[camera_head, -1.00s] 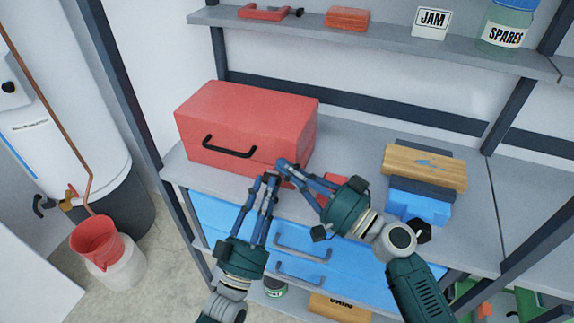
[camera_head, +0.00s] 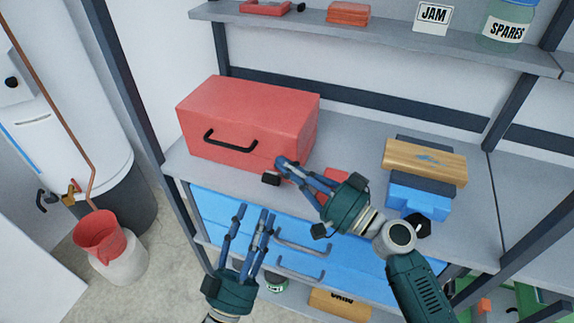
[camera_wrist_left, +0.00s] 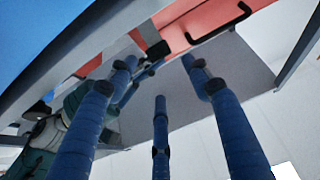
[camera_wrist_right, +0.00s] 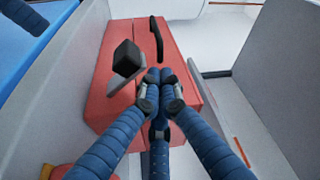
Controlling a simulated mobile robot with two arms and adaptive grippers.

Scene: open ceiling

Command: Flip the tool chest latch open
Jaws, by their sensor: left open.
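The red tool chest (camera_head: 247,118) stands closed on the grey shelf, with a black handle (camera_head: 230,145) on its front. The latch (camera_head: 270,179) shows as a black block low on the front. In the right wrist view the latch (camera_wrist_right: 127,54) is a black block on a grey plate that sticks out from the chest. My right gripper (camera_head: 282,162) is shut, fingertips together beside the latch; I cannot tell whether it touches. My left gripper (camera_head: 252,212) is open and empty, below and in front of the chest. The left wrist view also shows the latch (camera_wrist_left: 157,49).
Blue drawers (camera_head: 225,225) with grey handles sit under the shelf. A wooden block (camera_head: 425,163) and a blue object (camera_head: 418,203) lie to the right. A red bucket (camera_head: 98,235) stands on the left. A dark upright post (camera_head: 130,100) rises left of the chest.

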